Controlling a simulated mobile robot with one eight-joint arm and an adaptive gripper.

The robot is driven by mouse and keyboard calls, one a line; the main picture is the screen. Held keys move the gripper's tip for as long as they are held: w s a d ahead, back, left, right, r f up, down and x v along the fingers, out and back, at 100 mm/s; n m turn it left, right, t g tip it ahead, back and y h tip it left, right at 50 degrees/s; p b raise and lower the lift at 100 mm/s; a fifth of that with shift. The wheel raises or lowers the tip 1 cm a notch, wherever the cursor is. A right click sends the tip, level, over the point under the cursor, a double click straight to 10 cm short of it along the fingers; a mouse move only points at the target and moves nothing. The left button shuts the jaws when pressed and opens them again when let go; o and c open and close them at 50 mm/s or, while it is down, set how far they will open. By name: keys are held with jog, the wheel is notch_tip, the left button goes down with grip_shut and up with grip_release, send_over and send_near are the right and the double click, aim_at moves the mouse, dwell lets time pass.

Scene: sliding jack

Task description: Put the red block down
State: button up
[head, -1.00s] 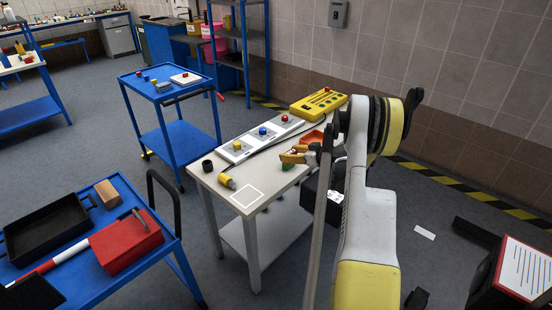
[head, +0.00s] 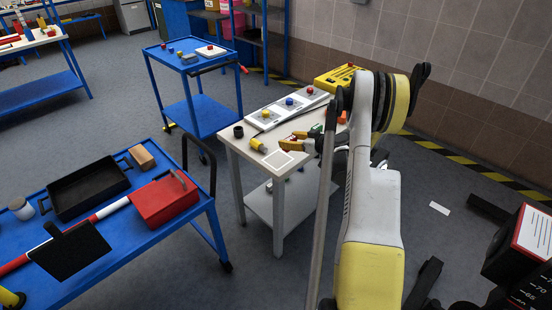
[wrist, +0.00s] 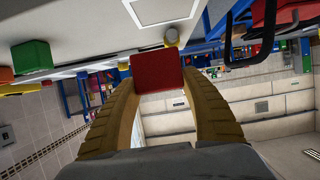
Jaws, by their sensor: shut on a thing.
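My gripper (head: 297,142) is over the small white table (head: 246,154) in the head view. In the wrist view its two yellow ribbed fingers (wrist: 158,84) are shut on the red block (wrist: 157,70), which sits between the fingertips. The block is hard to make out in the head view. A white square outline (head: 285,160) is marked on the tabletop near its front corner, just left of and below the gripper. It also shows at the top of the wrist view (wrist: 160,9). I cannot tell the block's exact height above the table.
A yellow cylinder (head: 257,145) and a black round piece (head: 238,131) lie left of the outline. A panel with coloured buttons (head: 289,104) runs along the back. A green block (wrist: 33,57) stands off to one side. A blue cart (head: 125,231) stands at front left.

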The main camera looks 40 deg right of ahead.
jog(key=w+a+f, duration=0.1)
jog(key=w, duration=0.1)
jog(key=w+a+f+b, duration=0.1)
jog(key=w+f, duration=0.1)
jog(key=shift+a, duration=0.4)
jog(key=shift+s+f+b, duration=0.1)
jog(key=shift+f+b, duration=1.15)
jog(key=shift+f, duration=0.6)
jog(key=shift+f, duration=0.15)
jog(key=o, duration=1.1)
